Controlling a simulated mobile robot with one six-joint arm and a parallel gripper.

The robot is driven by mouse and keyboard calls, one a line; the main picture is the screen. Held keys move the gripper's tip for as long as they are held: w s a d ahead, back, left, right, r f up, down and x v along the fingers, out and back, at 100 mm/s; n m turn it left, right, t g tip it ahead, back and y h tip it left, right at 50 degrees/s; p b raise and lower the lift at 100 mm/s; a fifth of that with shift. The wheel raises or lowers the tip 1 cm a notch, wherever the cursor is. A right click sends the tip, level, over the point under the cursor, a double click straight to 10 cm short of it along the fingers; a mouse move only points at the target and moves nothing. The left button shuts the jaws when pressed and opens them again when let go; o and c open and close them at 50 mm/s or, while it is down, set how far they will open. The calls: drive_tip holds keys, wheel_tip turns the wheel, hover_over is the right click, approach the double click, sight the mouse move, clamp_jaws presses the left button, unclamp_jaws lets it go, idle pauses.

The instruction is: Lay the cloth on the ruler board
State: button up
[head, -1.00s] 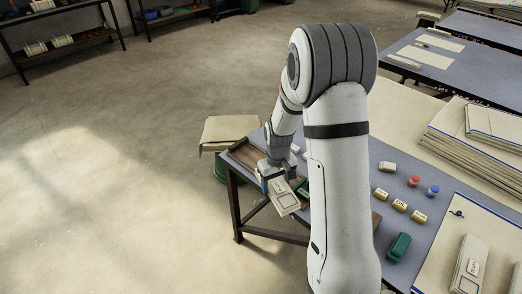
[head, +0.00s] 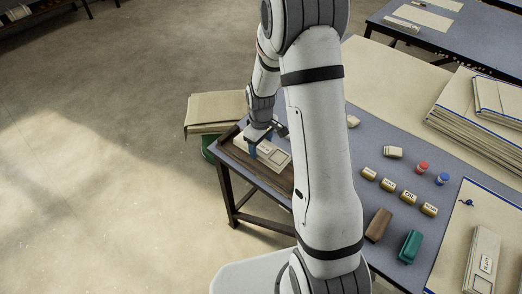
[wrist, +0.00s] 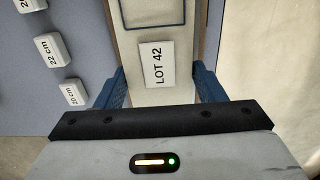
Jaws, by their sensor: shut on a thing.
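A folded cream cloth (head: 276,158) with a dark-edged patch shows in the head view at the table's left corner. In the wrist view the cloth (wrist: 135,45) bears a "LOT 42" label. My gripper (head: 267,143) is shut on the cloth, with blue fingers (wrist: 160,84) at its two sides. A brown wooden board (head: 261,174), which I take for the ruler board, lies under the cloth along the table edge. Brown strips show beside the cloth in the wrist view. I cannot tell whether the cloth touches the board.
White blocks marked in cm (wrist: 49,50) stand left of the cloth in the wrist view. On the table are a green block (head: 410,246), a brown block (head: 378,225) and several yellow labelled pieces. Another folded cloth (head: 482,262) lies at the right. My arm hides the table's middle.

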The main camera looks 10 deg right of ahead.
sight(261, 146)
drive_tip(key=shift+s+f, duration=0.1)
drive_tip(key=shift+f, duration=1.65)
drive_tip(key=shift+f, duration=0.15)
drive_tip(key=o, duration=1)
